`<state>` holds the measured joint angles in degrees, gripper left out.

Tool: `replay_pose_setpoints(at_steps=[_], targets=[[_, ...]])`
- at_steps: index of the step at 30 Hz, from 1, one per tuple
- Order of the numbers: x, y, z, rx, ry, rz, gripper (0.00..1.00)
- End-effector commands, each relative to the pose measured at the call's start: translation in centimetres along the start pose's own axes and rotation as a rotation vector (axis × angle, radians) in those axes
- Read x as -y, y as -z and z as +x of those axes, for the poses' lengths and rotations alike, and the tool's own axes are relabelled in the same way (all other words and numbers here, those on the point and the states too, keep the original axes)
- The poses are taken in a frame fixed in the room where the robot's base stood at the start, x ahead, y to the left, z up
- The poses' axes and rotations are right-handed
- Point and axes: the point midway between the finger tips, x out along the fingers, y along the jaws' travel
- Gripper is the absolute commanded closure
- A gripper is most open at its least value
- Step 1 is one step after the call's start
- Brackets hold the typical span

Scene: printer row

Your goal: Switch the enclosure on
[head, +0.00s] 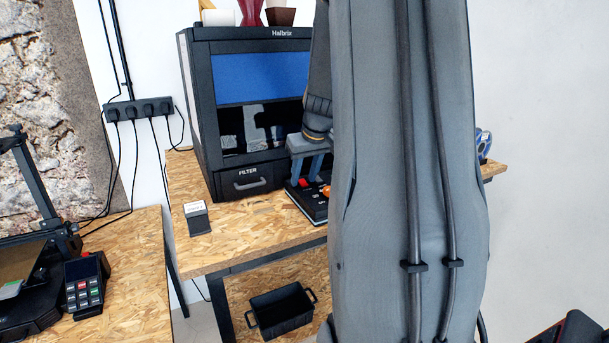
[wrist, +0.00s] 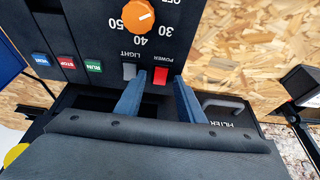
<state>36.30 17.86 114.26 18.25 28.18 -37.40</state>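The enclosure (head: 195,110) is a tall black cabinet marked Halbrix on the wooden table, with a blue front panel and a FILTER drawer (head: 247,182). Its black control panel (head: 312,209) sits at the front right, partly hidden by my arm. In the wrist view the red POWER switch (wrist: 162,77) lies beside a grey LIGHT switch (wrist: 129,72) and below an orange dial (wrist: 139,16). My gripper (wrist: 160,82) is over the panel, its two blue fingers apart and empty, the red switch showing between their tips. I cannot tell whether they touch the panel.
Blue, red and green VENT, STOP and RUN buttons (wrist: 66,61) line the panel. A small dark stand with a white card (head: 197,218) is on the table. A black crate (head: 281,312) sits below. A socket strip (head: 138,110) is on the wall. My arm hides the table's right part.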

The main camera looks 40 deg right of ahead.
Motion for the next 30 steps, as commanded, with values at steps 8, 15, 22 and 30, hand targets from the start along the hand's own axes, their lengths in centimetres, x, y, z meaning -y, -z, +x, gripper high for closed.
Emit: replay_pose_setpoints(at_steps=[8,15,22,30], targets=[[0.0,0.0,0.0,0.0,0.0,0.0,1.0],[0.1,0.2,-0.2,0.034,0.005,-0.003,1.0],[0.1,0.8,-0.3,0.136,0.005,-0.004,1.0],[0.1,1.4,0.2,0.308,0.003,-0.004,1.0]])
